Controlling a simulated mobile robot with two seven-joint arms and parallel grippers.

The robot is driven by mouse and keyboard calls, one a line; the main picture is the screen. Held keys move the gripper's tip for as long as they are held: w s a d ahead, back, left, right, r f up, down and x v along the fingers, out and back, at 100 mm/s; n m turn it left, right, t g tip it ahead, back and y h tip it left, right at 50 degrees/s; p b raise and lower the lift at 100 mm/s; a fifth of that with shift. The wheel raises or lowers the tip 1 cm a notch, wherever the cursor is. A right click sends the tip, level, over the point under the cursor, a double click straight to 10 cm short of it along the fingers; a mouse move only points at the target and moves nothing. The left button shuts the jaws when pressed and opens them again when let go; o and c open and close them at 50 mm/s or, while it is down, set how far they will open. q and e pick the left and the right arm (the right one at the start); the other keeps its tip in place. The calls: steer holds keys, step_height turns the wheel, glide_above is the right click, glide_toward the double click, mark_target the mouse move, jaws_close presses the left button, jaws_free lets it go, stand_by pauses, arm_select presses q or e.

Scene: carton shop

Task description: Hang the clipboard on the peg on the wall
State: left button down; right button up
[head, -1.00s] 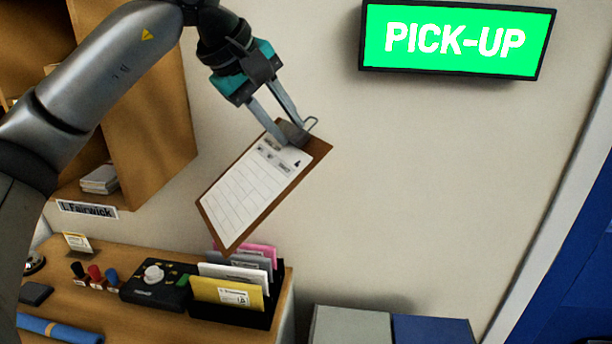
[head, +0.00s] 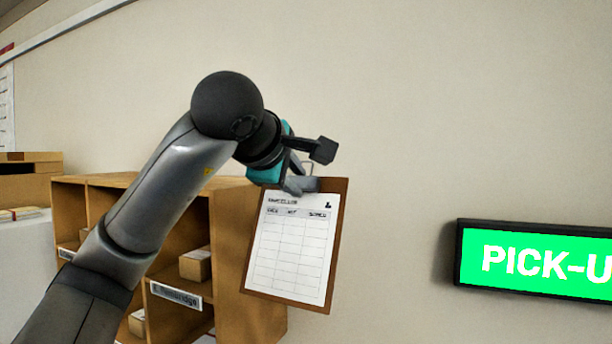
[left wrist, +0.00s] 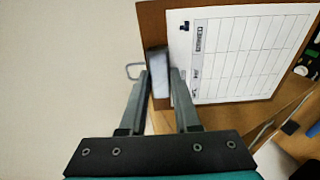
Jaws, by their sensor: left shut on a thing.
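The clipboard (head: 334,240) is a brown board with a white printed form, held nearly upright with a slight tilt in front of the wall. My left gripper (head: 296,184) is shut on the metal clip at its top edge. In the left wrist view the clipboard (left wrist: 154,28) is at the upper right, and the gripper (left wrist: 158,72) has its fingertips on the clip. A wire hanging loop (left wrist: 134,70) sticks out past the fingers. No peg can be made out in these views. My right gripper is not in view.
A wooden pigeonhole shelf (head: 228,250) stands behind and left of the clipboard, with small boxes in it. A green lit PICK-UP sign (head: 540,262) is on the wall at right. The wall (head: 430,120) between and above is bare.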

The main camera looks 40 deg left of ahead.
mark_target(292, 250)
arm_select(q)
step_height(292, 250, down, 12)
steer(key=b, duration=0.9)
steer(key=shift+w+a+f, duration=0.1)
steer(key=shift+w+a, duration=0.1)
steer(key=shift+w, duration=0.45)
steer(key=shift+w+a+r, duration=0.1)
steer(key=shift+w+a, duration=0.1)
steer(key=shift+w, duration=0.5)
steer(key=shift+w+a+f, duration=0.1)
steer(key=shift+w+a, duration=0.1)
steer(key=shift+w, duration=0.45)
steer(key=w, duration=0.1)
steer(key=w+a+p, duration=0.1)
steer(key=w, duration=0.2)
steer(key=shift+w+a+f+p, duration=0.15)
steer(key=shift+a+f+p, duration=0.05)
steer(key=shift+f+p, duration=0.1)
steer(key=shift+w+a+f, duration=0.15)
steer(key=shift+w+f, duration=0.2)
steer(key=shift+w, duration=0.2)
